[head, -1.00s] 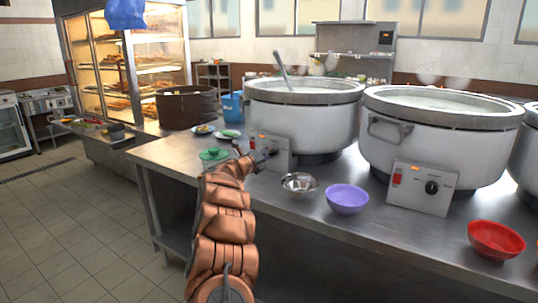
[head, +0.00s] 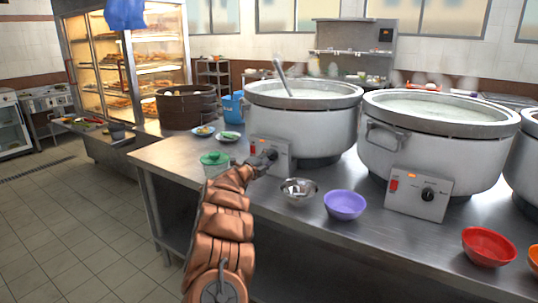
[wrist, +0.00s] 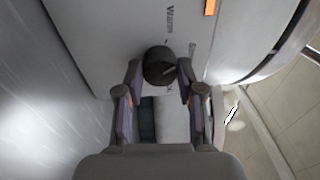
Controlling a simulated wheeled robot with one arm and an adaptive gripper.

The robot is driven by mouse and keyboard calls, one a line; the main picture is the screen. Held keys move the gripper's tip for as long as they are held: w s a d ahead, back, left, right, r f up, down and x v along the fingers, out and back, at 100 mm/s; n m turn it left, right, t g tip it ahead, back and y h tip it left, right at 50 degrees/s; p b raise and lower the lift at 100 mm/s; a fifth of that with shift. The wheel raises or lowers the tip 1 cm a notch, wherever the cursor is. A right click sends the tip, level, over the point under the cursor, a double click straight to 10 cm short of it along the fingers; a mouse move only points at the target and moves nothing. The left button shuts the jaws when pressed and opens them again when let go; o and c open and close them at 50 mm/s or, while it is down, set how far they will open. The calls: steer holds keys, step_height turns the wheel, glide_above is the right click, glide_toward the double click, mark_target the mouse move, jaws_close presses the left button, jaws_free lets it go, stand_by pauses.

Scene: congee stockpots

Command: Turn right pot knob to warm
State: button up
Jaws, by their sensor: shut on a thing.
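My gripper (head: 268,158) is at the control panel (head: 280,152) of the leftmost pot (head: 300,122) in the head view. In the wrist view my gripper (wrist: 160,72) has its two fingers on either side of a dark round knob (wrist: 158,63) and is shut on it. A light mark shows on the knob, but I cannot tell exactly where it points. The word "Warm" (wrist: 170,20) is printed on the panel beyond the knob, near an orange light (wrist: 210,7). The middle pot (head: 430,155) has its own panel with a black knob (head: 428,194), untouched.
A steel bowl (head: 299,190), a purple bowl (head: 345,205) and a red bowl (head: 488,246) stand along the counter's front (head: 400,245). A third pot (head: 526,165) is cut off at the right.

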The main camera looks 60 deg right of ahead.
steer(key=n+p, duration=0.3)
steer(key=n, duration=0.2)
steer(key=shift+t+p, duration=0.3)
steer(key=shift+p, duration=0.05)
steer(key=shift+n+p, duration=0.7)
steer(key=shift+n, duration=0.6)
steer(key=shift+f, duration=0.1)
steer(key=o, duration=1.1)
steer(key=shift+o, duration=0.2)
steer(key=shift+a, duration=0.1)
steer(key=shift+s+a+f, duration=0.1)
steer(key=shift+a+f, duration=0.05)
steer(key=shift+a, duration=1.85)
steer(key=shift+a+f, duration=0.15)
steer(key=shift+a, duration=1.8)
steer(key=shift+s+a+f, duration=0.1)
steer(key=shift+a+f, duration=0.05)
steer(key=shift+a, duration=1.85)
